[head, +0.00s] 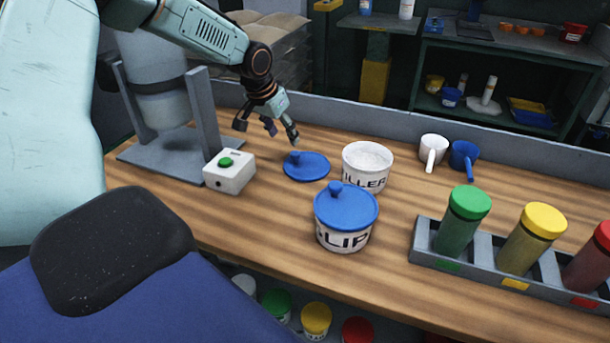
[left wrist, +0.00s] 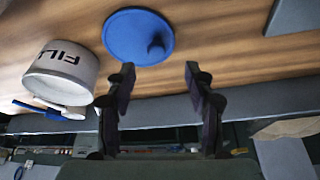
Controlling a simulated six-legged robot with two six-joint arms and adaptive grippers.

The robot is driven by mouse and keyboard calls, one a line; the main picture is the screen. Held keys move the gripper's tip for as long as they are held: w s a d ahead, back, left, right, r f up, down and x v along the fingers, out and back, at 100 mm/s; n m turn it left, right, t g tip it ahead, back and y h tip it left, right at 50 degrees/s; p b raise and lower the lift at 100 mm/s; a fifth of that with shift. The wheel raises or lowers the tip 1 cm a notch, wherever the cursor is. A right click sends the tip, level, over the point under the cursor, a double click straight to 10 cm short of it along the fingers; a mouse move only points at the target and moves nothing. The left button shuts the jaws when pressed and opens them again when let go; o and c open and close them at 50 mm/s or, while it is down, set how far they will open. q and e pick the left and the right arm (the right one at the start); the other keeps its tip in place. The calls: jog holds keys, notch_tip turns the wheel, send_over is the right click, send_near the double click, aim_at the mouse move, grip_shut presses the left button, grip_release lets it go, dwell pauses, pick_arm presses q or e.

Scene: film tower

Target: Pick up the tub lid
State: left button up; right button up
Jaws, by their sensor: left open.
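A round blue tub lid (head: 306,167) with a small knob lies flat on the wooden bench, left of an open white tub marked FILLER (head: 367,166). The lid also shows in the left wrist view (left wrist: 138,37), just beyond my fingertips. A second tub, marked SLIP (head: 343,236), stands in front with its own blue lid (head: 346,207) on. My left gripper (head: 267,135) is open and empty, above and just behind the loose lid, apart from it; its two fingers show spread in the left wrist view (left wrist: 160,75). My right gripper is not in view.
A white box with a green button (head: 230,171) stands left of the lid, before a grey stand (head: 202,115). A white scoop (head: 432,150) and a blue scoop (head: 463,158) lie behind right. A grey rack (head: 480,270) holds capped bottles at right. A raised edge (head: 400,119) runs along the back.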

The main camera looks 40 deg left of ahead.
aim_at(295, 153)
pick_arm(q)
jog(key=b+x, duration=0.1)
jog(key=x, duration=0.2)
jog(key=shift+w+d+f, duration=0.1)
jog(key=shift+f, duration=0.1)
jog(key=b+x, duration=0.2)
jog(key=x, duration=0.2)
jog(key=shift+w+d+r+b, duration=0.1)
jog(key=shift+w+d+b, duration=0.05)
jog(key=shift+b, duration=0.15)
jog(key=shift+w+f, duration=0.4)
jog(key=shift+s+r, duration=0.15)
jog(key=shift+s, duration=0.1)
jog(key=shift+c, duration=1.2)
jog(key=shift+w, duration=0.2)
jog(key=c, duration=0.5)
jog(key=shift+s, duration=0.15)
jog(key=shift+c, duration=0.9)
